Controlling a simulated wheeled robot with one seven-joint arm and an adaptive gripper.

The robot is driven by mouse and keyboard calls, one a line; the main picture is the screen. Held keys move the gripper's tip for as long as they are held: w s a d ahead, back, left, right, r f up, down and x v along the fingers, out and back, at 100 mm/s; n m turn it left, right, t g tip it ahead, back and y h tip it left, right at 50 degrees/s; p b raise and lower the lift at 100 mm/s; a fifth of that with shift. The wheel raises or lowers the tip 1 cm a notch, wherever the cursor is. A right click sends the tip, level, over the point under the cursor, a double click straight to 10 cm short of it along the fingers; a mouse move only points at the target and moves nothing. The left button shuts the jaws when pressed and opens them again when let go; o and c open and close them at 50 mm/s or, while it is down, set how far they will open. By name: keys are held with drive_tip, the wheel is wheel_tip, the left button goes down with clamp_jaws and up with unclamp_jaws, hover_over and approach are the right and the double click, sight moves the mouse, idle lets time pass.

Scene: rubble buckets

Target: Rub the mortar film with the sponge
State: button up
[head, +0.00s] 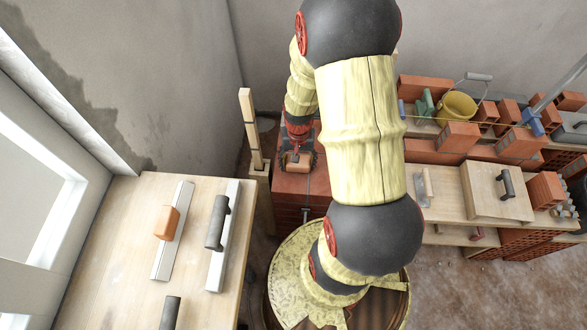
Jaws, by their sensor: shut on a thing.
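My gripper (298,160) is at the far end of my arm, over the red brick surface (290,184) near the middle of the view. It is shut on a small tan-orange block, which looks like the sponge (297,163). The dark fingers sit on both sides of it. The sponge is at or very near the brick top; I cannot tell whether it touches. The mortar film cannot be made out clearly; the gripper and sponge cover part of the surface, and my arm hides its right side.
A wooden table (120,235) at left holds long-bladed floats (217,245) with dark handles and an orange-handled one (168,225). At right, brick stacks carry boards, a trowel (425,187) and a yellow bucket (457,108). A wooden post (250,125) stands close left of the gripper.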

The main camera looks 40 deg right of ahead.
drive_tip(key=shift+r, duration=0.1)
wheel_tip(320, 180, up, 4)
drive_tip(key=p, duration=0.3)
drive_tip(key=shift+p, duration=0.3)
idle(0.4)
